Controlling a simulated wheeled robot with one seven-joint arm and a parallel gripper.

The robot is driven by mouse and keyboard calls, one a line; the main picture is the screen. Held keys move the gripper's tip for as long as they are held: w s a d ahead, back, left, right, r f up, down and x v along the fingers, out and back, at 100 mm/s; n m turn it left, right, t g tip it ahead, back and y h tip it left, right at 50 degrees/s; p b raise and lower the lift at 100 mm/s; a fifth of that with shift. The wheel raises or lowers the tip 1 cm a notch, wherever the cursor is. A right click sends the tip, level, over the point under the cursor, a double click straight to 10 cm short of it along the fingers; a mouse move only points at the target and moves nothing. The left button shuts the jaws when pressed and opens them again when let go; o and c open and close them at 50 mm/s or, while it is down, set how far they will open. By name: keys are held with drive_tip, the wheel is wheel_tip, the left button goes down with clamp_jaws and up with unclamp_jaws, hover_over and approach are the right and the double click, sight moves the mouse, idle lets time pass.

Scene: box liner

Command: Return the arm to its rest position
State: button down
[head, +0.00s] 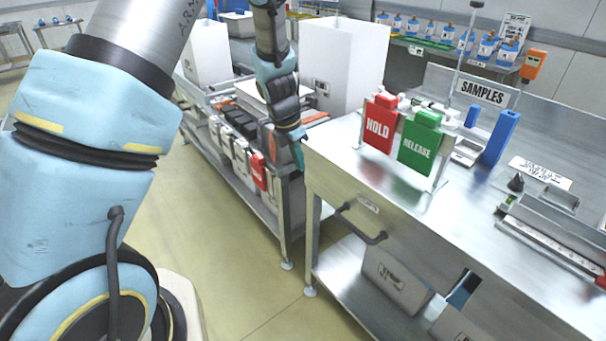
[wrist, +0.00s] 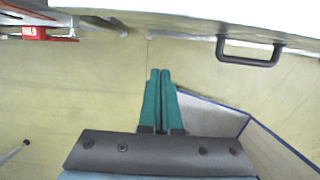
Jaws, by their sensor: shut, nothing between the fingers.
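My arm comes down from the upper middle of the head view, its lower end in front of the gap between the two steel benches. My gripper shows in the wrist view (wrist: 159,74) as two green fingers side by side, shut with nothing between them. They are over bare floor. In the head view only a small teal part of the gripper (head: 299,153) shows beside the corner of the right bench (head: 330,172). The fingertips are hard to make out there.
The drawer handle (head: 362,226) sticks out from the right bench and also shows in the wrist view (wrist: 250,53). A grey, blue-edged panel (wrist: 210,115) lies right of the fingers. The floor (head: 235,260) is clear.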

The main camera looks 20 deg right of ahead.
drive_tip(key=s+a+r+m+y, duration=0.1)
drive_tip(key=s+a+r+m, duration=0.1)
drive_tip(key=a+r+m, duration=0.2)
drive_tip(key=s+a+r+m, duration=0.3)
drive_tip(key=a+m, duration=0.7)
drive_tip(key=a, duration=0.8)
drive_tip(key=s+a+r+m+y, duration=0.1)
drive_tip(key=s+a+r+m, duration=0.2)
drive_tip(key=a+r+m, duration=0.2)
drive_tip(key=a+m, duration=0.3)
drive_tip(key=a, duration=0.2)
drive_tip(key=shift+a+r+t+y, duration=0.15)
drive_tip(key=shift+a+t+y, duration=0.15)
drive_tip(key=shift+a+t, duration=0.1)
